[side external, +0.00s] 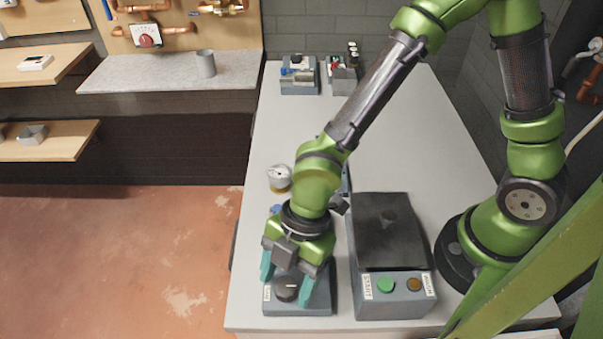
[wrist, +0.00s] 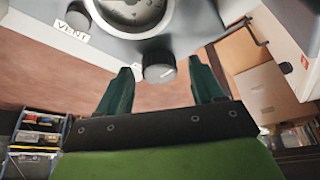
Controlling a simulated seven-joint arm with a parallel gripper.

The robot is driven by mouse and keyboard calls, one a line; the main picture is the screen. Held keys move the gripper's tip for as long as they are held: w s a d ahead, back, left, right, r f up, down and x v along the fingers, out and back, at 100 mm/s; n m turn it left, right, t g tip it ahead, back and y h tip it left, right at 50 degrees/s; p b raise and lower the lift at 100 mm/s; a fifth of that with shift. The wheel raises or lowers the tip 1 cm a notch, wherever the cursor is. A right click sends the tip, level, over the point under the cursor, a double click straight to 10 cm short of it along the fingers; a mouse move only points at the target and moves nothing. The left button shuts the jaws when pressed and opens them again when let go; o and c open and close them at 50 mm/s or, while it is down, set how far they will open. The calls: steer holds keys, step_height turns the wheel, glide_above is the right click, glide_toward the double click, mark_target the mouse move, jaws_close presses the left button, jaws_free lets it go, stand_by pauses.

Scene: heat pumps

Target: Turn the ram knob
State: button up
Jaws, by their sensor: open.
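A dark round knob (side external: 286,289) is on the grey unit (side external: 321,303) at the front of the table. My gripper (side external: 289,277) points down over this unit, open, with one teal finger on each side of the knob. In the wrist view, a dark knob (wrist: 158,67) on the unit's edge lies between and just beyond the open fingertips (wrist: 160,72), with a visible gap on both sides. A second knob (wrist: 78,15) beside a VENT label and a round gauge (wrist: 134,8) are also there. No ram label is readable.
A grey box (side external: 395,306) with a green START button and an amber button stands close on the right. A small round gauge (side external: 279,177) stands behind my gripper. Bins (side external: 299,76) of small parts sit at the table's far end.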

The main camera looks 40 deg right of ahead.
steer(key=shift+c, duration=0.3)
steer(key=c, duration=1)
steer(key=m+t, duration=0.1)
steer(key=m, duration=0.3)
steer(key=shift+s+m+t, duration=0.2)
steer(key=shift+m+t, duration=0.1)
steer(key=shift+t, duration=0.1)
steer(key=m, duration=0.2)
steer(key=m+t, duration=0.1)
steer(key=m, duration=0.1)
steer(key=shift+s+a+t+h, duration=0.15)
steer(key=shift+t+h, duration=0.15)
steer(key=shift+h, duration=0.1)
steer(key=m+t+h, duration=0.1)
steer(key=m, duration=0.3)
steer(key=shift+m, duration=0.3)
steer(key=shift+a+m+t+h, duration=0.15)
steer(key=shift+m+h, duration=0.3)
steer(key=shift+m, duration=0.65)
steer(key=shift+d+m+t+h, duration=0.15)
steer(key=shift+m+h, duration=0.3)
steer(key=shift+m, duration=0.65)
steer(key=shift+s+a, duration=0.1)
